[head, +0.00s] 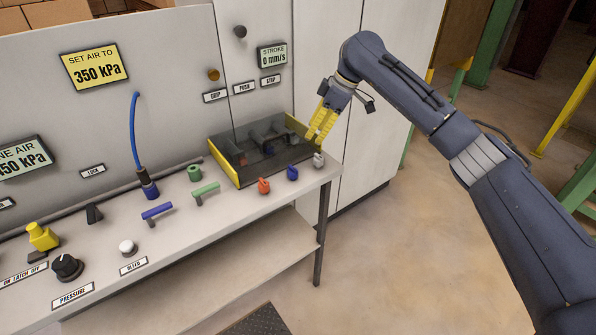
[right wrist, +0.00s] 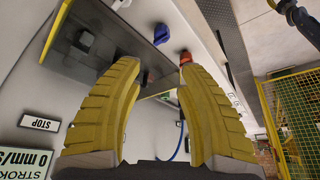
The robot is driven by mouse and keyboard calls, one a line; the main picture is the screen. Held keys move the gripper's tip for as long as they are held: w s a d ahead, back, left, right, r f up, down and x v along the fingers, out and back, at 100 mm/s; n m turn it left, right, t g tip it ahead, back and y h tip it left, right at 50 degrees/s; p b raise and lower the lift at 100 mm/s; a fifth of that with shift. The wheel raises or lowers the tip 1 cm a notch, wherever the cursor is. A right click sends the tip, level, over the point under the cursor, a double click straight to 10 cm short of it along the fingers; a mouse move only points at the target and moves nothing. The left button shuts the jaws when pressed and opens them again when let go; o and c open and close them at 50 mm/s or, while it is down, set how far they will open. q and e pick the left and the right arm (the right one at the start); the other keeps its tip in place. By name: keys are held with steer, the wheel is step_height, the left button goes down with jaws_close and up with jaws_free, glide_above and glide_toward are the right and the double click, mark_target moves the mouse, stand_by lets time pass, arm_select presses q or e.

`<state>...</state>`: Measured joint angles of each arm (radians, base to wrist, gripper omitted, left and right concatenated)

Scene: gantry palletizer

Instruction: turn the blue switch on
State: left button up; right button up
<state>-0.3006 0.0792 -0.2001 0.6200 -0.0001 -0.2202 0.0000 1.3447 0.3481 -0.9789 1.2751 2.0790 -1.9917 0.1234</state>
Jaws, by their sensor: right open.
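A blue switch (head: 292,173) with a knob-like body stands on the grey bench top near its right front edge. It lies between an orange-red switch (head: 264,186) and a light grey switch (head: 319,159). My right gripper (head: 318,134) is at the right end of the dark-topped, yellow-edged box, above and behind the switches. In the right wrist view its yellow fingers (right wrist: 158,76) are spread with nothing gripped between them. A blue knob (right wrist: 163,32) and a red knob (right wrist: 185,57) show beyond the fingertips there. My left gripper is not in view.
The low box (head: 240,175) has a dark see-through top over several levers. A blue lever (head: 157,210), a green lever (head: 206,189) and a blue hose (head: 134,130) stand left of it. A grey panel rises behind. Open floor (head: 370,240) lies right of the bench.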

mark_target(293, 170)
steer(key=x, duration=1.7)
steer(key=shift+s+d, duration=0.15)
steer(key=shift+s, duration=0.05)
jaws_close()
